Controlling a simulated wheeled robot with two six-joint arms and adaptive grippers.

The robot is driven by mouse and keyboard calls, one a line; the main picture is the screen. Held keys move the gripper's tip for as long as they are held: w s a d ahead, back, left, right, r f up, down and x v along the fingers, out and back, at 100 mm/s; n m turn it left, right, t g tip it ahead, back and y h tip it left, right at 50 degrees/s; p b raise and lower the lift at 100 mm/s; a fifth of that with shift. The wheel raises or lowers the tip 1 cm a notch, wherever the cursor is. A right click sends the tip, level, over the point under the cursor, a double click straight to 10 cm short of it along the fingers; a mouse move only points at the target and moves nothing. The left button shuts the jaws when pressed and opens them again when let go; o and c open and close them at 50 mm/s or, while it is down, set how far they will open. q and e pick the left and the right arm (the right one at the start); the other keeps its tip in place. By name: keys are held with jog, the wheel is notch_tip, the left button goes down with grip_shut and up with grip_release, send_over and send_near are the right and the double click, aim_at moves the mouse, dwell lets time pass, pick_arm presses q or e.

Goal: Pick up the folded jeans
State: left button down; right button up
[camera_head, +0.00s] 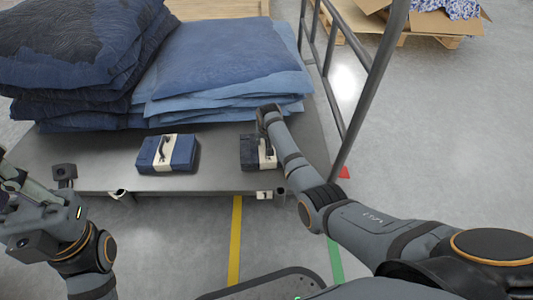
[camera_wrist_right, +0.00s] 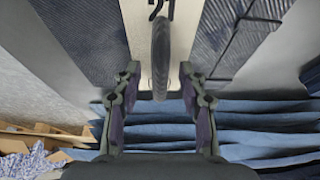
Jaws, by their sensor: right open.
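Two folded denim bundles, each with a cream band and a dark handle, lie on the grey cart deck. The blue folded jeans (camera_head: 182,152) are left of centre. The darker folded jeans (camera_head: 247,153) are to their right, partly hidden by my right arm. My right gripper (camera_wrist_right: 160,72) is open over the darker jeans; in the right wrist view a dark handle (camera_wrist_right: 161,50) lies between its fingers, with a gap on each side. I cannot tell its depth relative to the fingertips. My left gripper (camera_head: 18,190) is at the left edge, away from both bundles, its jaw state unclear.
Tall stacks of dark denim (camera_head: 80,45) and lighter blue denim (camera_head: 225,60) fill the cart's back. A metal rail (camera_head: 372,85) rises close to my right arm. Bare deck (camera_head: 100,155) shows left of the blue bundle. A cardboard box (camera_head: 425,22) is far right.

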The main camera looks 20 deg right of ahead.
jog(key=shift+r, duration=0.1)
grip_shut()
dwell(0.4)
